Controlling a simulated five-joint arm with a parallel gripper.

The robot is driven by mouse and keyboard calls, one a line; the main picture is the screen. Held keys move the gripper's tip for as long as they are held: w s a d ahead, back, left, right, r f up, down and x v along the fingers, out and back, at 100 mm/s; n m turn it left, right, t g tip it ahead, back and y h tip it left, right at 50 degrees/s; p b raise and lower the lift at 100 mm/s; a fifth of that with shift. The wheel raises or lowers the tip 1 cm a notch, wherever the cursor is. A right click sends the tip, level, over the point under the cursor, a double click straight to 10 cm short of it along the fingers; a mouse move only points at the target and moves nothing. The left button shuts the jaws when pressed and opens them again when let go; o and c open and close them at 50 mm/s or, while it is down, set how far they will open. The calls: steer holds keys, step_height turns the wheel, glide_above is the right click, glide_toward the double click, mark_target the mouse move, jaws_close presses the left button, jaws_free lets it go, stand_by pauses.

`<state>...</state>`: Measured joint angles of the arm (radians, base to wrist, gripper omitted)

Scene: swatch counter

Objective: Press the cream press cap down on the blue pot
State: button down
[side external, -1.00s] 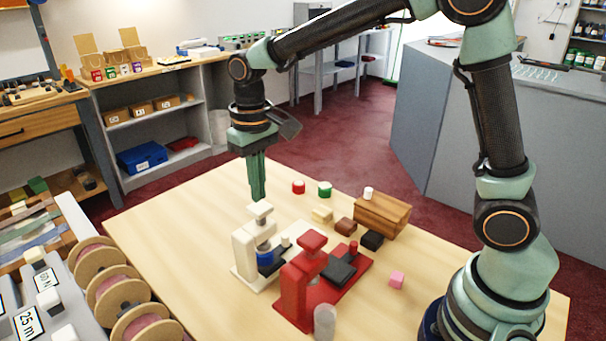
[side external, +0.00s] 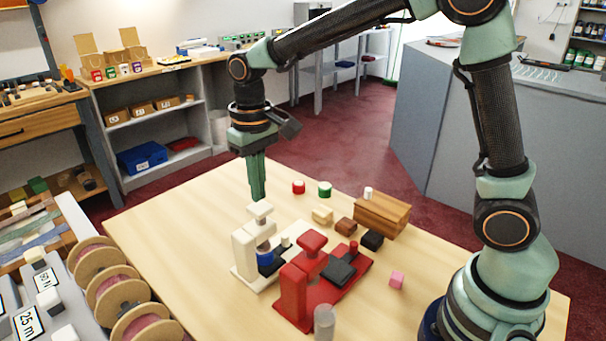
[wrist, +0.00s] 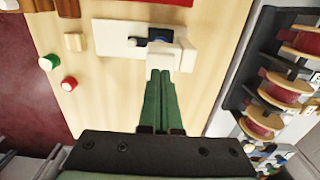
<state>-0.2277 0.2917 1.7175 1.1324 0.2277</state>
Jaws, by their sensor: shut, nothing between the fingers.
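The cream press stands on the wooden table, with its cream press cap (side external: 260,210) on top of a post. The cap also shows in the wrist view (wrist: 160,58), partly behind my fingers. The blue pot (side external: 265,258) sits under the cap in the cream press; a sliver of it shows in the wrist view (wrist: 158,38). My gripper (side external: 259,196) points straight down, shut and empty, with its fingertips at or just above the cap. I cannot tell whether they touch it.
A red press (side external: 294,290) stands close to the right, with a grey cylinder (side external: 324,322) in front. Red (side external: 298,187) and green (side external: 324,189) pots, small blocks and a wooden box (side external: 383,216) lie behind. The table's left side is clear.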

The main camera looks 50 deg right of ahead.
steer(key=shift+f, duration=1.4)
stand_by(0.8)
steer(key=shift+r, duration=4.1)
steer(key=s+d+r+t, duration=0.1)
steer(key=s+d+t, duration=0.4)
steer(key=s+d, duration=0.4)
steer(key=s, duration=0.3)
steer(key=shift+s+d+t, duration=0.25)
steer(key=shift+t, duration=0.05)
